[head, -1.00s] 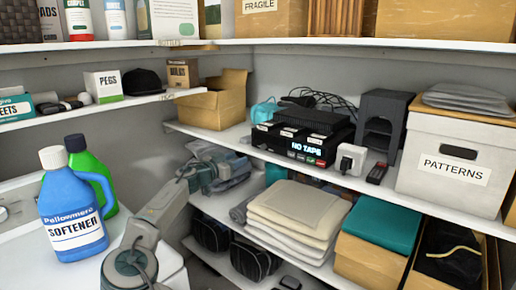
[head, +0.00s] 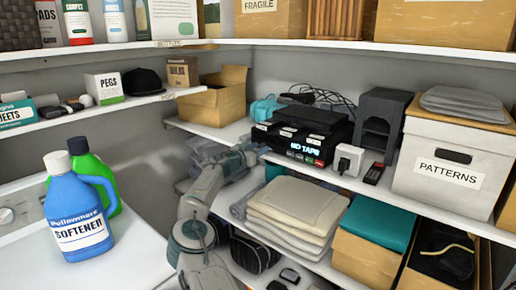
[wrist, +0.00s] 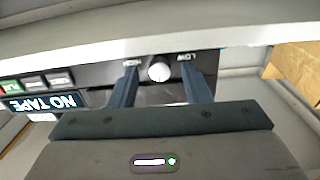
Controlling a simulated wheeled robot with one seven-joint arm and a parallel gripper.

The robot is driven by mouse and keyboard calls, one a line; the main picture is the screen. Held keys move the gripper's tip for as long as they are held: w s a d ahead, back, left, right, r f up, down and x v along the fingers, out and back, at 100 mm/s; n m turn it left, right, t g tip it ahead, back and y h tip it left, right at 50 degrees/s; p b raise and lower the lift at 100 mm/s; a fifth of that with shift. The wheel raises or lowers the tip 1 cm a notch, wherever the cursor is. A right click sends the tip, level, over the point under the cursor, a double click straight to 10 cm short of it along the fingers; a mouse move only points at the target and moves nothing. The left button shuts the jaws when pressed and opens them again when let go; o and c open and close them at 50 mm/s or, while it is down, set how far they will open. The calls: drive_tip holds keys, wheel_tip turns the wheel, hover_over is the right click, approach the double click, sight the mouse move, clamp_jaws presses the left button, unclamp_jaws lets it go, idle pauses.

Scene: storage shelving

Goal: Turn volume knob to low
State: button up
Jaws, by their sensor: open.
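The black tape deck (head: 303,149) with a lit "NO TAPE" display sits on the middle shelf in the head view. In the wrist view its front (wrist: 85,75) appears upside down. A round pale volume knob (wrist: 159,69) sits between the labels "HIGH", on the left there, and "LOW", on the right. My gripper (wrist: 161,76) is open, one finger on each side of the knob, with visible gaps in the picture. Whether the fingers touch the panel, and where the knob points, I cannot tell. In the head view the knob is not discernible.
A shelf edge (wrist: 150,40) runs close past the fingers in the wrist view. A white plug adapter (head: 348,160) stands right of the deck. Folded towels (head: 298,208) lie on the shelf below. A blue softener bottle (head: 78,215) stands on the white washer at left.

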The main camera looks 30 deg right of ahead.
clamp_jaws()
drive_tip(key=shift+n+b, duration=2.3)
drive_tip(key=shift+b, duration=0.15)
unclamp_jaws()
drive_tip(key=shift+a, duration=0.1)
drive_tip(key=b+v, duration=0.4)
drive_tip(key=v, duration=0.9)
drive_tip(key=shift+a, duration=0.35)
